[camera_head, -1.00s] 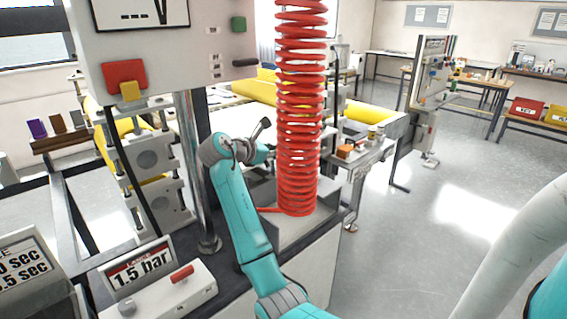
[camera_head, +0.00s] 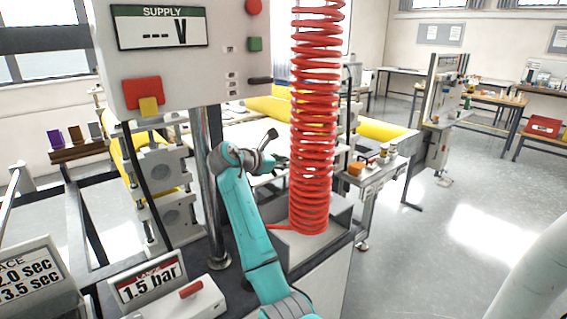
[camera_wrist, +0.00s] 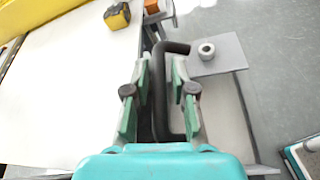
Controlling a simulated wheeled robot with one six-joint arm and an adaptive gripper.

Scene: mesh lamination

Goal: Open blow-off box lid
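A grey box (camera_head: 335,236), which may be the blow-off box, stands on the bench under a red coiled hose (camera_head: 312,120) in the head view. The hose and my arm hide part of it. My gripper (camera_head: 272,150) is behind the hose's left side. In the wrist view my gripper (camera_wrist: 161,72) is open, with one finger on each side of a dark bent bar handle (camera_wrist: 160,100). The bar stands between the fingers with gaps showing; contact cannot be told. What the handle is fixed to is mostly hidden. A grey plate with a pale ring (camera_wrist: 207,50) lies to its right.
A supply panel (camera_head: 178,55) hangs at the upper left beside a metal post (camera_head: 208,180). A pressure display reading 1.5 bar (camera_head: 148,281) stands at the lower left. A white table top (camera_wrist: 70,85) lies left of my gripper. Open floor (camera_head: 450,210) is at the right.

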